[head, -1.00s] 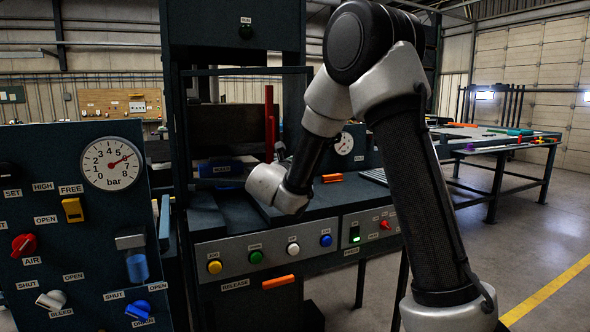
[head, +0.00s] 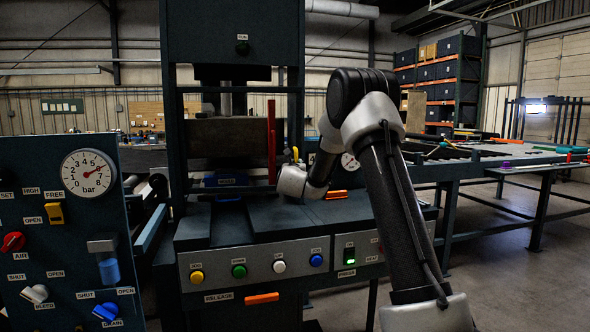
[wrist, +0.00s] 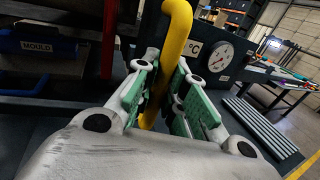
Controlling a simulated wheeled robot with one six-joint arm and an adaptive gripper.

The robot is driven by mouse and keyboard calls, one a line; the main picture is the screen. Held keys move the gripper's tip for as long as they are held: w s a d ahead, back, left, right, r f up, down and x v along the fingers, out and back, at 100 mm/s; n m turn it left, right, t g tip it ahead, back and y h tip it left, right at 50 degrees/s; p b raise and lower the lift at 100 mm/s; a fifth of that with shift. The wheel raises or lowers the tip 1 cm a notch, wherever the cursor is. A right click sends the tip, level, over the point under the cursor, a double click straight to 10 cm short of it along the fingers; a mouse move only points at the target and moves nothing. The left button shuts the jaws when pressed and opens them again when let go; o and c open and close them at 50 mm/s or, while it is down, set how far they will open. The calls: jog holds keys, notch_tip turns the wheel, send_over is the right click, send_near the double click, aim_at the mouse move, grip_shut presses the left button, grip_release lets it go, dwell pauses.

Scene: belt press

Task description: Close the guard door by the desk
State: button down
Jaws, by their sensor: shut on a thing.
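My gripper (wrist: 163,95) is shut on a yellow handle (wrist: 176,30), with a green-padded finger on each side in the wrist view. In the head view my gripper (head: 296,170) is at the right side of the press opening, and a small piece of the yellow handle (head: 295,153) shows above it. The guard door (head: 240,89) appears as a thin dark frame across the press opening, with the inside visible through it. Its right part is partly behind my gripper. I cannot tell whether it is fully closed.
A desk with coloured buttons (head: 240,270) stands below the opening. A red upright bar (head: 271,140) and a blue mould (head: 226,180) show at the opening. A panel with gauge and knobs (head: 80,240) stands at left. Floor (head: 500,260) is clear at right.

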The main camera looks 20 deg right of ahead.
jog(key=shift+d, duration=0.1)
jog(key=c, duration=1.7)
grip_release()
jog(key=shift+s, duration=0.1)
jog(key=v, duration=1.2)
